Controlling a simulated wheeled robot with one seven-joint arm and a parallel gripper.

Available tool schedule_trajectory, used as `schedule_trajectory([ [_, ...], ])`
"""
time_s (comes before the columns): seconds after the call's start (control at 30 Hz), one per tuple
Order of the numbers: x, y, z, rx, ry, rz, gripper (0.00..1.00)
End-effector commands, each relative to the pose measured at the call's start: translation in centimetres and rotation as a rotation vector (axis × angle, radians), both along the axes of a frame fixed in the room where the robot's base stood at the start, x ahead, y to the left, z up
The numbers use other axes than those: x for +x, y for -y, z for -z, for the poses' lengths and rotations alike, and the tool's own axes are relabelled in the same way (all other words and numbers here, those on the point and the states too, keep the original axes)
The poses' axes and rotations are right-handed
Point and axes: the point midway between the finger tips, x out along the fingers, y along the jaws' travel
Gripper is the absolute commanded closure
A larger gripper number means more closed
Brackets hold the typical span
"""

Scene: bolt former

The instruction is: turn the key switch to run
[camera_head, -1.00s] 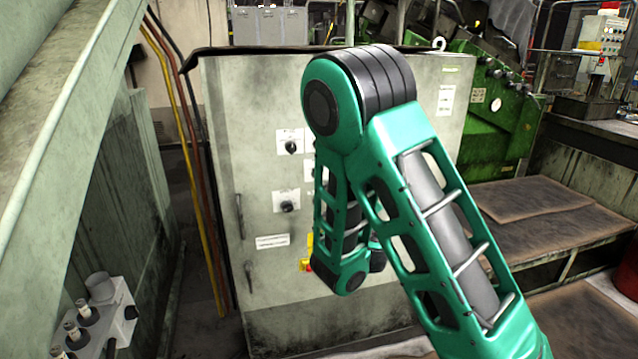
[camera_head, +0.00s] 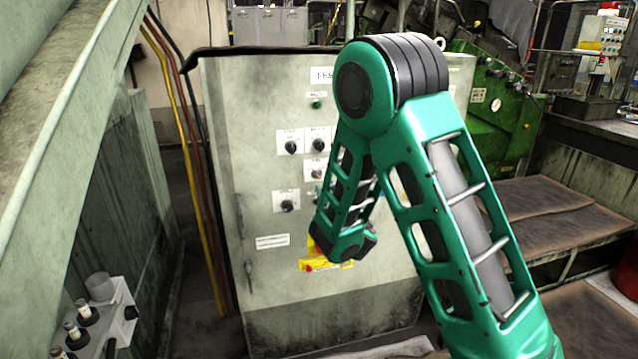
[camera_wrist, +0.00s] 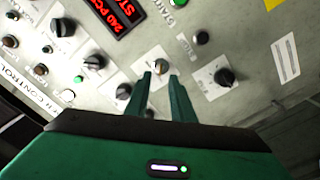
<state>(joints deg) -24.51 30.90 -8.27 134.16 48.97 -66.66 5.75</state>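In the wrist view, a small metallic switch (camera_wrist: 160,68) on a pale label plate looks like the key switch. My gripper (camera_wrist: 160,77) is open, with its two green fingers pointing at the panel on either side of this switch. I cannot tell whether the fingertips touch it or stop short of it. Its exact turn position is too small to read. In the head view, my green arm hides the gripper and part of the grey control cabinet (camera_head: 230,130).
Another black knob (camera_wrist: 124,91) sits close left. A red-lit display (camera_wrist: 122,15) is above. In the head view, a yellow plate with a red button (camera_head: 309,268) is low on the cabinet.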

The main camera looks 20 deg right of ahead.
Motion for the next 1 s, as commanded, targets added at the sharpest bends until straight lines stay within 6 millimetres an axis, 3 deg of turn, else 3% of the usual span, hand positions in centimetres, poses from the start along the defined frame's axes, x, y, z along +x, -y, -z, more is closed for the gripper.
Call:
schedule_trajectory([
  [0.5,5.1,-0.1,0.1,0.001,0.001,0.0,0.78],
  [0.87,5.5,-0.1,0.1,0.0,0.001,-0.001,0.78],
  [1.0,5.5,-0.1,0.1,0.0,0.001,-0.001,1.0],
])
